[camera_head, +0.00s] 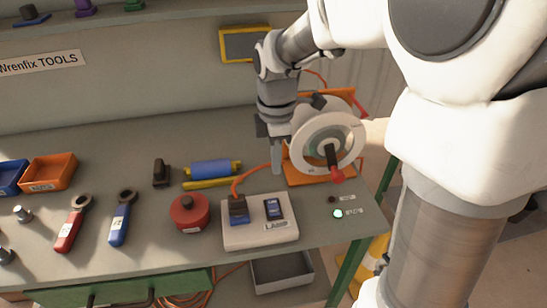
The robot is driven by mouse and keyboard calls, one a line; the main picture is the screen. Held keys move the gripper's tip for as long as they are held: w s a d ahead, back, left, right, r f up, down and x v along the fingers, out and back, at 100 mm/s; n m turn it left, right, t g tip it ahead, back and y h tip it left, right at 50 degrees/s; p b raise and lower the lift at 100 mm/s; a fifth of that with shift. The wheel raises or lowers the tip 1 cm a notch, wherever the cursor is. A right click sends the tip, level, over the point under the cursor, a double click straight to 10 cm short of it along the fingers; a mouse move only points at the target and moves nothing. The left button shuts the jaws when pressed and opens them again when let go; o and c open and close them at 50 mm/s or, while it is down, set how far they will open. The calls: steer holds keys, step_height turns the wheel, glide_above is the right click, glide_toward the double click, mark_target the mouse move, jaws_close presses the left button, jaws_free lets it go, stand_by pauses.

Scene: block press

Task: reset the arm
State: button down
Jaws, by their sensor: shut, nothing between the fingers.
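My arm reaches in from the right over the workbench (110,225). My gripper (277,172) points down above the bench, just left of a round white wheel-like device (348,150) on an orange base (303,178). Its fingers are shut with nothing between them. The device has a dark handle with a red tip (337,176). Part of the device's far side is hidden by my arm and wheel.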

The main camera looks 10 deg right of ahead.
stand_by(0.3)
steer(key=s+d+r+m+t, duration=0.2)
steer(key=s+r+m, duration=0.2)
steer(key=s+m, duration=0.4)
steer(key=s+d+r+m+t, duration=0.1)
steer(key=s+r+m+t, duration=0.2)
steer(key=s+r+m, duration=0.2)
steer(key=s+m, duration=0.3)
steer(key=m, duration=0.2)
steer(key=shift+d, duration=0.4)
